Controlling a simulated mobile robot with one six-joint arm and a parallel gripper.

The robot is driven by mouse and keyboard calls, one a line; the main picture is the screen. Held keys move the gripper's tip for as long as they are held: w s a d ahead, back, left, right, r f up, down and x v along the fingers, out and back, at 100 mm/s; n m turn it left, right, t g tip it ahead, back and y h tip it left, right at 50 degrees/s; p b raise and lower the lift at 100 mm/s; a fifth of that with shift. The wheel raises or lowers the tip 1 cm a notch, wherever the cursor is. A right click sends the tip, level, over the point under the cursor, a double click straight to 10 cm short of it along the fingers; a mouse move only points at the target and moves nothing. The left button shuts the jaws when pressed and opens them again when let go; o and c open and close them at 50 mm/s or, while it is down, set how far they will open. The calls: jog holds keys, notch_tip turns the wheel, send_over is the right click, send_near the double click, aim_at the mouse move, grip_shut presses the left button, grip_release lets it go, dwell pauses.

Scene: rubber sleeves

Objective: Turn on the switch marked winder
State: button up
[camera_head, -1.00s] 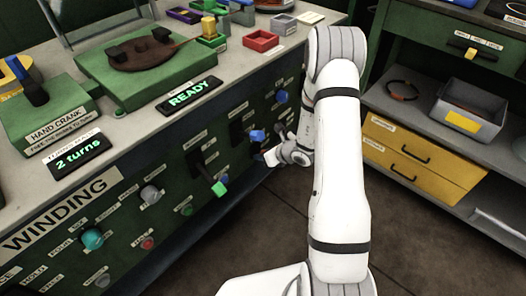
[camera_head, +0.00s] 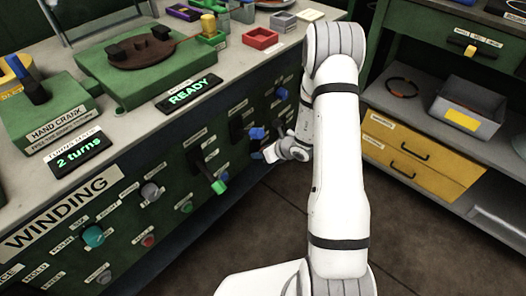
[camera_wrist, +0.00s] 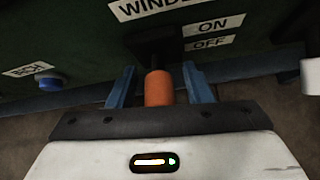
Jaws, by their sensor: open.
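In the wrist view, a lever switch has an orange handle (camera_wrist: 159,88) on a dark mount. Beside it are a partly cut-off label (camera_wrist: 160,8) reading "WINDE", an ON label (camera_wrist: 212,25) and an OFF label (camera_wrist: 211,43) below it. The handle points down and out toward the camera, on the OFF side. My gripper (camera_wrist: 159,98) is open, with one blue finger on each side of the handle; I cannot tell whether either touches it. In the head view my gripper (camera_head: 271,152) is at the panel front, and the orange handle is hidden.
A green-tipped lever (camera_head: 219,187) is left of my gripper on the panel. A blue button (camera_wrist: 48,82) lies left in the wrist view. The READY display (camera_head: 190,93) sits on the bench above. A shelf with yellow drawers (camera_head: 415,160) stands right; bare floor lies between.

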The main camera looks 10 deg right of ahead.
jog(key=p+v, duration=0.1)
jog(key=v, duration=0.6)
jog(key=shift+s+d+r+p, duration=0.2)
jog(key=shift+d+r+p, duration=0.05)
jog(key=shift+p, duration=0.05)
jog(key=shift+s, duration=0.1)
dwell(0.5)
